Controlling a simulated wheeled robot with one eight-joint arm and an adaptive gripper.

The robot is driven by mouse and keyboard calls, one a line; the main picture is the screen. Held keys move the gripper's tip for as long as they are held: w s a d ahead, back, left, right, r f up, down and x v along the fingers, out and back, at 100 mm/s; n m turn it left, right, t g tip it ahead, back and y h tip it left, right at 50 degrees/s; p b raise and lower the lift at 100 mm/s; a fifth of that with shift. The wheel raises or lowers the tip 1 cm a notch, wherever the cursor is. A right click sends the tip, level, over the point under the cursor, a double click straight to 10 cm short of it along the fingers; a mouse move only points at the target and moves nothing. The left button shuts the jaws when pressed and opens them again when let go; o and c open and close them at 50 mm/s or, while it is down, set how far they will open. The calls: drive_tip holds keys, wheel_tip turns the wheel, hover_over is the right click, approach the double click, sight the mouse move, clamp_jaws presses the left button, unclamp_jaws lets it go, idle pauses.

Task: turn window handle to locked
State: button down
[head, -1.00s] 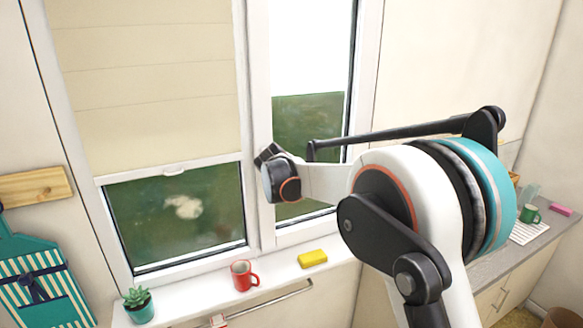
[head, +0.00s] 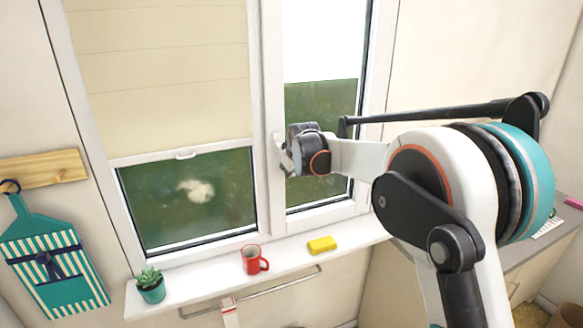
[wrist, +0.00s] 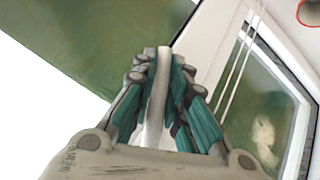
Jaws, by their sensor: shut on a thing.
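The white window handle (head: 284,157) sits on the upright frame between the two panes in the head view. It is partly hidden by my gripper (head: 291,152), and its exact angle is hard to tell there. In the wrist view the handle (wrist: 158,95) is a pale bar running between the teal-padded fingers. My gripper (wrist: 160,105) is shut on it, with a finger on each side. The right window pane (head: 320,110) lies behind my gripper.
A red mug (head: 253,260), a yellow sponge (head: 321,245) and a potted succulent (head: 151,286) stand on the white sill (head: 205,284) below. A cream blind (head: 160,75) covers the upper left pane. A towel rail (head: 290,286) runs under the sill.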

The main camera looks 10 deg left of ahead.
idle(0.3)
drive_tip(key=c, duration=1.6)
unclamp_jaws()
drive_tip(key=v, duration=1.2)
